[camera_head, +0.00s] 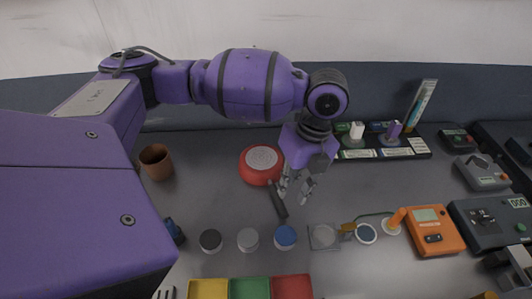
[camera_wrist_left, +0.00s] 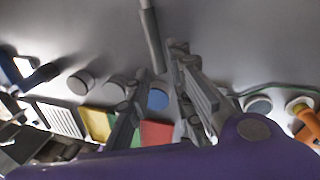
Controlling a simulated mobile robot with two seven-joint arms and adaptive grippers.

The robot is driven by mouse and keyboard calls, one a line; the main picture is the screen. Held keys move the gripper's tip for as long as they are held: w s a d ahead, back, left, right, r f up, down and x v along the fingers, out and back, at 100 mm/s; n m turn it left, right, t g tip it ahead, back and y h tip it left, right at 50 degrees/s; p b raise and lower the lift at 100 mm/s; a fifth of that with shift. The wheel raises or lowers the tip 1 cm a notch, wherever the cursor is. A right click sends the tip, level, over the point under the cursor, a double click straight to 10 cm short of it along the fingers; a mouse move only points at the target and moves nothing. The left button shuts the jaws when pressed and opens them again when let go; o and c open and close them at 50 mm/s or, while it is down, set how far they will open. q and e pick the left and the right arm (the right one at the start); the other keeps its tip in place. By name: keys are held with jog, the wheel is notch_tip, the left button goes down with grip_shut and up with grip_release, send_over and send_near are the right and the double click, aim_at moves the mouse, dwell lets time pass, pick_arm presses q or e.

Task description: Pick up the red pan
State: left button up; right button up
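The red pan (camera_head: 250,177) lies on the grey table near the middle of the head view. Its dark handle (camera_head: 278,203) points toward the front of the table. My left gripper (camera_head: 294,195) is just right of the handle, with its fingers pointing down and spread apart, holding nothing. In the left wrist view the handle (camera_wrist_left: 151,38) shows at the top middle, beyond the open fingers (camera_wrist_left: 158,105). The pan's red body is outside that view. I cannot tell whether a finger touches the handle. My right gripper is in neither view.
Several round jars, including a blue-topped one (camera_head: 285,236), stand in front of the handle. Yellow, green and red bins (camera_head: 250,287) lie at the front edge. A brown pot (camera_head: 156,162) is at left. An orange meter (camera_head: 433,230) and other devices fill the right.

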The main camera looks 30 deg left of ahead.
aim_at(282, 206)
pick_arm(q)
jog(key=shift+s+a+f, duration=0.1)
jog(key=shift+s+f, duration=0.15)
jog(key=shift+f, duration=0.4)
jog(key=shift+s+a+f, duration=0.1)
jog(key=shift+s+f, duration=0.15)
jog(key=shift+f, duration=0.35)
jog(key=f, duration=0.4)
jog(key=shift+s+a+f, duration=0.15)
jog(key=shift+s+a, duration=0.05)
jog(key=shift+a, duration=0.15)
grip_shut()
